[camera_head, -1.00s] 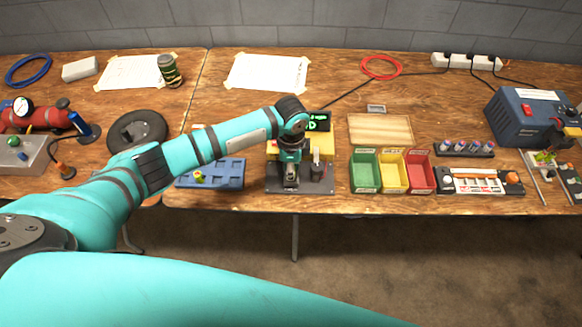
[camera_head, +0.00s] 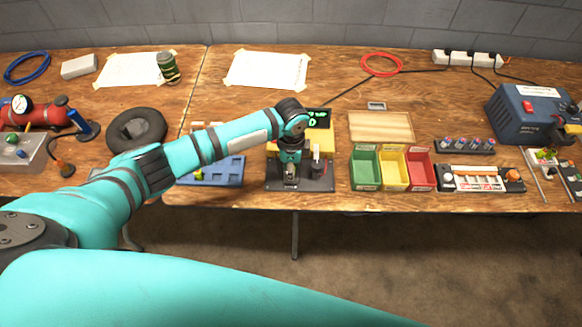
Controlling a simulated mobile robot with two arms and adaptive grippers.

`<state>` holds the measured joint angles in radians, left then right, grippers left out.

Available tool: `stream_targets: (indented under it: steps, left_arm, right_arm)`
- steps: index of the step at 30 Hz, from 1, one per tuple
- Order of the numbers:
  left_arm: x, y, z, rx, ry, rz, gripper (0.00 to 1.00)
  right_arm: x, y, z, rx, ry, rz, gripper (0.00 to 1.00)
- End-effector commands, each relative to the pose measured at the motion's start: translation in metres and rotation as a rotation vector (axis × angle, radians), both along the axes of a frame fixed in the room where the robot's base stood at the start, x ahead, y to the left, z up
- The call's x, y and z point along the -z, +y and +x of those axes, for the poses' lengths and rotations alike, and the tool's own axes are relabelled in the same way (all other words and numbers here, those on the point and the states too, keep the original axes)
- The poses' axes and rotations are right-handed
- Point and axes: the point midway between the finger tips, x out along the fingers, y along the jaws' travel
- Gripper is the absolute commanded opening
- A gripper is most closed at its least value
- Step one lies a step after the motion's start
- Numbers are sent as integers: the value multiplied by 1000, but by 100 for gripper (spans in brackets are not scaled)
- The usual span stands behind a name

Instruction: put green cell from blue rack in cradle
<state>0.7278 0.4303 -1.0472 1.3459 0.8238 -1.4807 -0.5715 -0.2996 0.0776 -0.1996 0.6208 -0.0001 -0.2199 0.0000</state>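The blue rack (camera_head: 228,172) lies on the bench left of centre, partly behind my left arm. A small yellow-green item (camera_head: 199,174) shows at its left side, partly covered by the arm. The likely cradle is a dark-based fixture (camera_head: 318,184) with a yellow back part, right of the rack. My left gripper (camera_head: 291,178) points down over the fixture's left part. Its fingertips are small and dark against the fixture, so I cannot tell whether they are open or hold a cell. No green cell shows clearly in it. My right gripper is not in view.
A small screen with green marks (camera_head: 318,120) stands behind the fixture. Green (camera_head: 364,168), yellow (camera_head: 392,170) and red (camera_head: 419,170) bins stand right of it. Farther right are a black strip of cells (camera_head: 465,146) and a blue power unit (camera_head: 527,118). A black round pad (camera_head: 137,128) lies left.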

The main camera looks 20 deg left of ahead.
Motion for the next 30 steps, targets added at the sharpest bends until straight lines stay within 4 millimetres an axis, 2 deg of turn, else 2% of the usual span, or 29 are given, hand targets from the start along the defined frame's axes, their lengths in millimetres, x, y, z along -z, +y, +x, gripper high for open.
stream_targets:
  steps: [22,23,28,30]
  left_arm:
    - [4,0,0,-1,0,0,0]
    - [4,0,0,-1,0,0,25]
    - [4,0,0,-1,0,0,47]
    - [4,0,0,0,0,0,48]
  right_arm:
    - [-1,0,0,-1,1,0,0]
    - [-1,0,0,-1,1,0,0]
    - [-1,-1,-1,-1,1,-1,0]
    - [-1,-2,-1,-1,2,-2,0]
